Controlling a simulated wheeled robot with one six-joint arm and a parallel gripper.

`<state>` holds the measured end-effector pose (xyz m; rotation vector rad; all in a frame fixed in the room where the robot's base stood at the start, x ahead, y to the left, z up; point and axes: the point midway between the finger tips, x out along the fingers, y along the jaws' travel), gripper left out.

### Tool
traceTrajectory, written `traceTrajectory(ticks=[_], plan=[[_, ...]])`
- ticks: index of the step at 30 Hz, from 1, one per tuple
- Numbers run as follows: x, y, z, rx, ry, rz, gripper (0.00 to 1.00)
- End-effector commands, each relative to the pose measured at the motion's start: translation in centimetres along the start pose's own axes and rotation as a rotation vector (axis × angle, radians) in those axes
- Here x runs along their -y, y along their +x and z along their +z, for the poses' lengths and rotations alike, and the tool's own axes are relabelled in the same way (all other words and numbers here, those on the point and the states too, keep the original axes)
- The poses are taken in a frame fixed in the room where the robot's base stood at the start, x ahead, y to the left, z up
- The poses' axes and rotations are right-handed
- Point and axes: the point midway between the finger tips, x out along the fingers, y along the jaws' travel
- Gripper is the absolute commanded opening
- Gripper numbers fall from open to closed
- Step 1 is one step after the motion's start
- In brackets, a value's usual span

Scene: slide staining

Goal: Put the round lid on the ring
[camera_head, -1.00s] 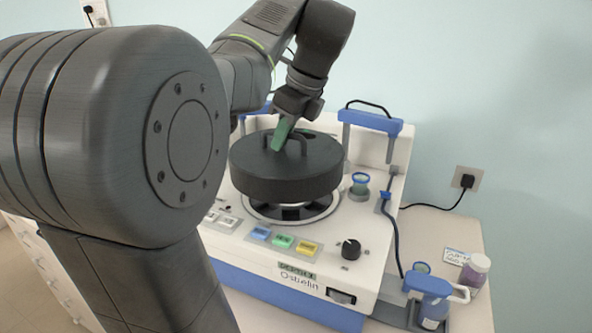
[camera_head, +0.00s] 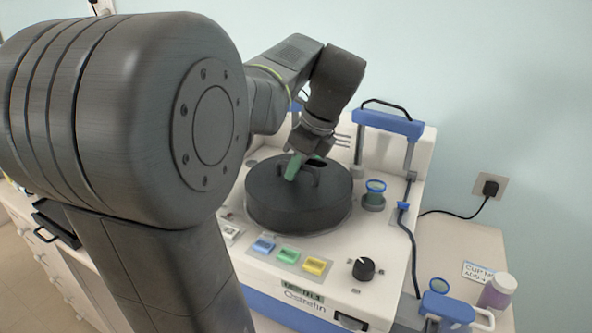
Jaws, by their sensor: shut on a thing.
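The round lid (camera_head: 290,208) is a thick black disc with an arched handle on top. My gripper (camera_head: 294,168), with green fingertips, is shut on the handle from above. The lid is level and sits low over the top of the white staining machine (camera_head: 388,236). The ring is hidden beneath the lid. I cannot tell whether the lid rests fully on it or hovers slightly above.
A blue-topped frame (camera_head: 388,124) stands behind the lid at right, with a small blue-rimmed cup (camera_head: 374,194) near it. Coloured buttons (camera_head: 288,254) and a black knob (camera_head: 363,268) are in front. A purple jar (camera_head: 497,292) stands at the right.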

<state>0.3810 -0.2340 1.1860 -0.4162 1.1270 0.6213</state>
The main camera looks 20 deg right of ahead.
Motion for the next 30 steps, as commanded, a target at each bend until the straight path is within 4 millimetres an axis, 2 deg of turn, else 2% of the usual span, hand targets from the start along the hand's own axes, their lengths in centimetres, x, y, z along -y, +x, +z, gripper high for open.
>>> traceTrajectory(ticks=[2,11,12,15,24,26,30], plan=[[0.0,0.7,-0.3,0.0,0.0,0.0,0.0],[0.0,0.9,-0.4,0.0,0.0,-0.001,0.0],[0.0,0.9,-0.4,0.0,-0.001,-0.001,0.17],[0.0,0.9,-0.4,0.0,0.0,-0.001,0.33],[0.0,0.7,-0.3,0.0,-0.001,-0.002,0.33],[0.0,0.3,-0.3,0.001,0.0,-0.003,0.33],[0.1,-1.9,-0.3,0.001,0.001,-0.005,0.33]])
